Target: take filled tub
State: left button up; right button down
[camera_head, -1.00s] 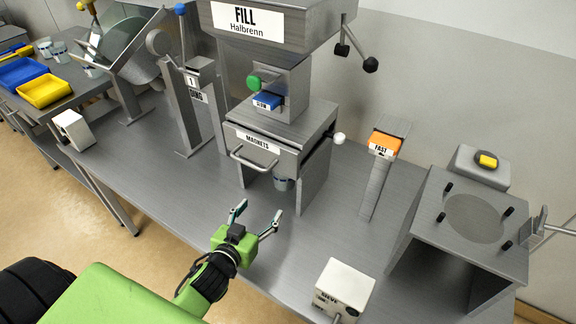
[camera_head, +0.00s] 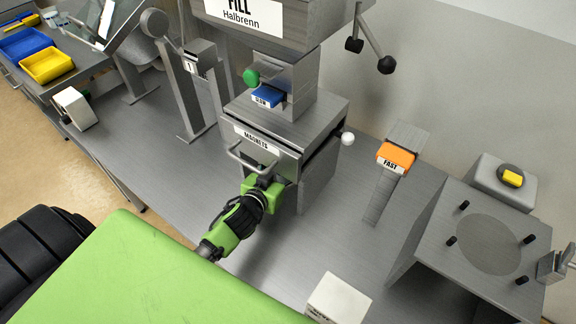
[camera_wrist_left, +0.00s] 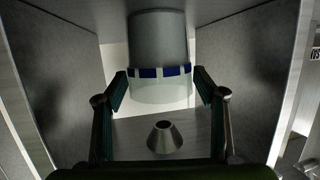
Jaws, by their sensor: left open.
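The tub (camera_wrist_left: 160,60) shows in the left wrist view as a grey, see-through cup with a band of blue and white marks, under the MAGNETS unit. My left gripper (camera_wrist_left: 160,92) is open, with one finger on each side of the tub's near part. I cannot tell whether the fingers touch it. In the head view my left gripper (camera_head: 264,186) reaches under the MAGNETS drawer (camera_head: 258,148), and its fingers and the tub are hidden there. My right gripper is not in view.
A small metal cone (camera_wrist_left: 165,137) shows near the fingers. The unit's side walls stand close on both sides. A drawer handle (camera_head: 250,160) is just above my gripper. A white box (camera_head: 338,298) stands on the bench to the right.

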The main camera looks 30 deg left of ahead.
pick_arm(q)
jog(key=shift+w, duration=1)
jog(key=w, duration=0.3)
jog(key=shift+w+a+p, duration=0.2)
jog(key=shift+w+p, duration=0.1)
jog(key=shift+w+f, duration=0.25)
jog(key=shift+w, duration=0.2)
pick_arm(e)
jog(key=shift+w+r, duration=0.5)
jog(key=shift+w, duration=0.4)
pick_arm(q)
jog(key=shift+c, duration=0.4)
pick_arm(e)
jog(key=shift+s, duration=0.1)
pick_arm(q)
jog(key=c, duration=1.2)
jog(key=shift+r, duration=0.1)
jog(key=shift+c, duration=0.5)
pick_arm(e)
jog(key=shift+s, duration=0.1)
pick_arm(q)
jog(key=shift+r, duration=0.1)
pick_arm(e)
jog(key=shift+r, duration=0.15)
